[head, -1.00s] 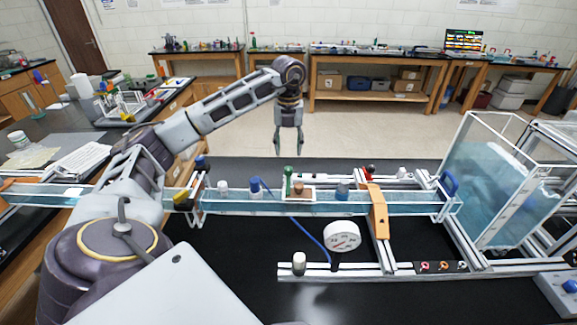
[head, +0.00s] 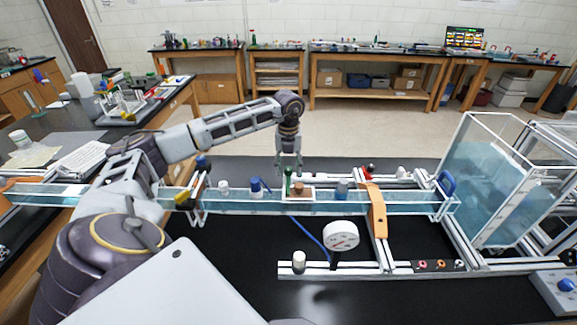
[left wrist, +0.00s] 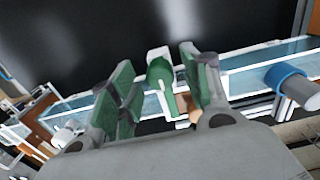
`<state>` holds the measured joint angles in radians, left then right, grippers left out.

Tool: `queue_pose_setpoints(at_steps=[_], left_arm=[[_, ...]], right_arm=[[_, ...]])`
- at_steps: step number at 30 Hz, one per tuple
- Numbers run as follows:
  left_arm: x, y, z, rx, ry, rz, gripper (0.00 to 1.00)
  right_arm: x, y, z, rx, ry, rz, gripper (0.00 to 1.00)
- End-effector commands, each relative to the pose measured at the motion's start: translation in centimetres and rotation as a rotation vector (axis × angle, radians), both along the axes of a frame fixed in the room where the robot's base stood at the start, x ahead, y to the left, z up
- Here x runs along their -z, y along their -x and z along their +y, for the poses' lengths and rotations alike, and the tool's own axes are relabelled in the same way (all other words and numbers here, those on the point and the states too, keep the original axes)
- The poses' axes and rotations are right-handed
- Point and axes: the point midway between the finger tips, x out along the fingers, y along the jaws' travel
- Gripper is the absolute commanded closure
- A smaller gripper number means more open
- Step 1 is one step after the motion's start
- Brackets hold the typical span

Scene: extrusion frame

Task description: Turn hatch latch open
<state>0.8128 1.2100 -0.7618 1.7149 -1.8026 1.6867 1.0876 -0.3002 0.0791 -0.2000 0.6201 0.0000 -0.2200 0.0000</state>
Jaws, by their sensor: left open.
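The hatch latch looks like the small green handle (head: 288,184) standing upright on the clear water channel (head: 321,208), beside an orange-brown piece. My left gripper (head: 288,170) is open, pointing down right at the green handle's top. In the left wrist view, the green handle (left wrist: 162,80) shows between the two spread, green-padded fingers (left wrist: 155,85), with gaps to both, so it is not gripped. The handle's foot is partly hidden in the head view. My right gripper is not in view.
A blue-capped fitting (head: 257,187) and a grey-blue cylinder (head: 342,188) stand on the channel on either side. An orange bracket (head: 376,212) crosses it farther right. A round white gauge (head: 341,236) stands in front. A large water tank (head: 490,185) is at right.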

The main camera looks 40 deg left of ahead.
Motion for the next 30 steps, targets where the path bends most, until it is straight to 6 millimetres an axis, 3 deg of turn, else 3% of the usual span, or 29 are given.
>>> queue_pose_setpoints(at_steps=[4,15,30], left_arm=[[0.0,0.0,0.01,0.0,0.0,0.0,0.53],[-0.03,-0.01,0.02,0.0,0.0,0.0,1.0],[0.0,0.27,0.88,0.001,-0.002,-0.001,1.0]], right_arm=[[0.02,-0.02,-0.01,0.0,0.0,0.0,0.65],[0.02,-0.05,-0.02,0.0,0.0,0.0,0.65],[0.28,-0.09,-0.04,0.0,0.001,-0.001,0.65]])
